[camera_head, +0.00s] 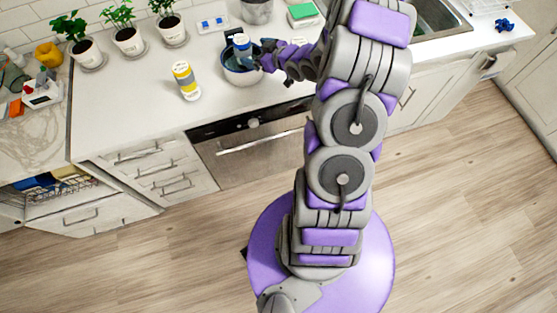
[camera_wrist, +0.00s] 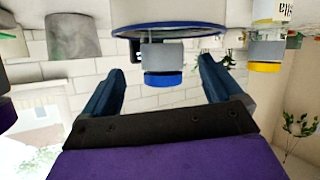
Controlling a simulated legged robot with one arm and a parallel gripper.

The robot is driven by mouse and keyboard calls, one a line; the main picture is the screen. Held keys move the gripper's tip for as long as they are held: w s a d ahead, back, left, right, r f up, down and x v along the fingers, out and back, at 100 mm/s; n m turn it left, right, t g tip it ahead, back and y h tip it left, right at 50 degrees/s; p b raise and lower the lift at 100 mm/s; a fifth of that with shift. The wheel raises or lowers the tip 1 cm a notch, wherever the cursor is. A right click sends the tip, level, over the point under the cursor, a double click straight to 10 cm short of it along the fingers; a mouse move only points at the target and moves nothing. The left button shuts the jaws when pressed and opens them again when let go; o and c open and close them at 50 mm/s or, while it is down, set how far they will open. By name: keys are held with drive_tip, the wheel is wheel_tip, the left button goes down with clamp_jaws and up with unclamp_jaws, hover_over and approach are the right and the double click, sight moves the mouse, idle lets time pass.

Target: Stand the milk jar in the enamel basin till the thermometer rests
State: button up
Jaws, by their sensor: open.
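The enamel basin (camera_head: 238,77), white with a blue rim, stands on the counter; its wall also shows in the wrist view (camera_wrist: 170,10). The milk jar (camera_head: 242,43), pale with a blue lid, rises upright above the basin's rim and appears to stand in it; its lower part is hidden. In the wrist view, which is upside down, the jar's blue lid (camera_wrist: 163,79) is seen beyond and between the two fingers. My gripper (camera_wrist: 165,85) is open, with visible gaps to the jar on both sides. I cannot make out a thermometer.
A yellow-and-white canister (camera_head: 186,80) stands left of the basin. A small blue-and-white item (camera_head: 213,23) and a grey pot (camera_head: 257,10) are behind. Several potted plants (camera_head: 128,38) line the back left. A green-topped box (camera_head: 302,12) and a sink (camera_head: 438,18) are to the right.

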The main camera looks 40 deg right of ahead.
drive_tip(key=s+a+r+m+g+h, duration=0.2)
drive_tip(key=s+a+r+g+h, duration=0.4)
drive_tip(key=s+r, duration=0.5)
drive_tip(key=s+a+r+g+y, duration=0.1)
drive_tip(key=s+a+g, duration=0.2)
drive_tip(key=s, duration=0.7)
drive_tip(key=s+a+r+m+g+y, duration=0.1)
drive_tip(key=s+a+r+g, duration=0.1)
drive_tip(key=s+a, duration=0.5)
drive_tip(key=s+a+r+m+g+y, duration=0.1)
drive_tip(key=s+a+g, duration=0.2)
drive_tip(key=s, duration=1.1)
drive_tip(key=shift+s+a+r+g, duration=0.15)
drive_tip(key=shift+s+a+g, duration=0.25)
drive_tip(key=shift+a, duration=0.85)
drive_tip(key=shift+w+f+b, duration=0.1)
drive_tip(key=shift+f+b, duration=0.25)
